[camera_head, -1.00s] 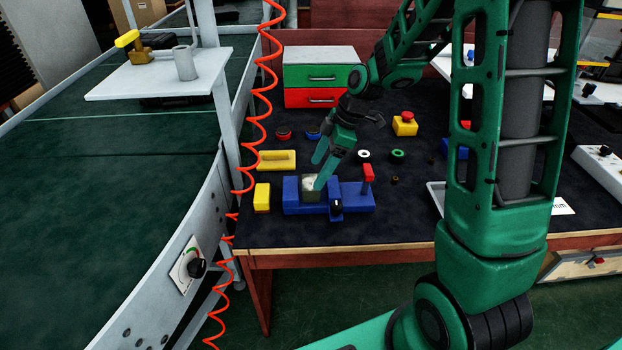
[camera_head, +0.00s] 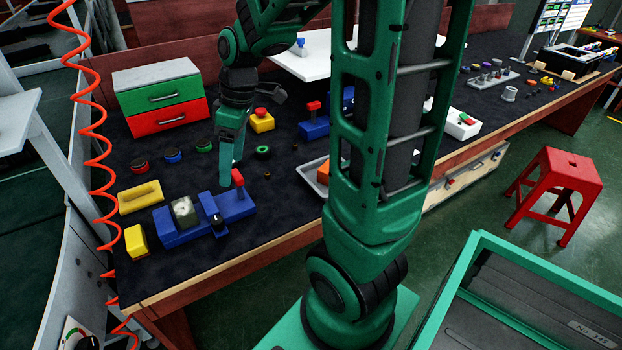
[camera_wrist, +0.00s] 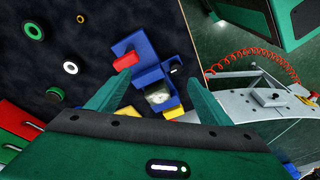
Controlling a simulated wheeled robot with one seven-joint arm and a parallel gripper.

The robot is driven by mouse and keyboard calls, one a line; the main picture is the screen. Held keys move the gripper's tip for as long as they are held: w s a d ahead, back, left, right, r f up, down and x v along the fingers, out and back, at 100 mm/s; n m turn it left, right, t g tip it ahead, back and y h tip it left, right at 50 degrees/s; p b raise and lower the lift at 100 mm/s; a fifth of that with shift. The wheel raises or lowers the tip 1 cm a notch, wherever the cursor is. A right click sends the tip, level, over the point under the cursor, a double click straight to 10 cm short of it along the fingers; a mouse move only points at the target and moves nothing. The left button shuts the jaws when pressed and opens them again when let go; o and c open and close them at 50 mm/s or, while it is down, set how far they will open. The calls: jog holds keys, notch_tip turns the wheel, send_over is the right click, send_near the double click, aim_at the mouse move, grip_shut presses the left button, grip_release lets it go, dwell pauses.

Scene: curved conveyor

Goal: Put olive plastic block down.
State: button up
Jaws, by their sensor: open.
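The olive block (camera_head: 183,212), with a pale, whitish top, sits in the left part of the blue fixture (camera_head: 234,208) on the dark workbench. In the wrist view the block (camera_wrist: 160,97) shows below and between the fingers, seated in the blue fixture (camera_wrist: 150,65). My gripper (camera_head: 229,165) is above the bench, behind the fixture and apart from the block. In the wrist view its two fingers (camera_wrist: 163,74) are spread wide with nothing held between them.
The fixture's red-topped lever (camera_head: 238,178) stands near my fingers. Yellow blocks (camera_head: 140,197) lie to the left. Colored rings and buttons (camera_head: 172,156) and a green-and-red drawer box (camera_head: 160,95) are behind. A red spiral cable (camera_head: 97,150) hangs at the left.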

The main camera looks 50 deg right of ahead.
jog(key=s+d+m+h, duration=0.1)
jog(key=s+d+m, duration=0.2)
jog(key=s+m, duration=0.4)
jog(key=s+d+r+m+g+h, duration=0.1)
jog(key=s+d+m, duration=0.2)
jog(key=s, duration=1.1)
jog(key=m, duration=0.3)
jog(key=shift+r+m, duration=0.25)
jog(key=shift+m, duration=0.15)
jog(key=shift+w+f, duration=0.25)
jog(key=shift+w, duration=0.4)
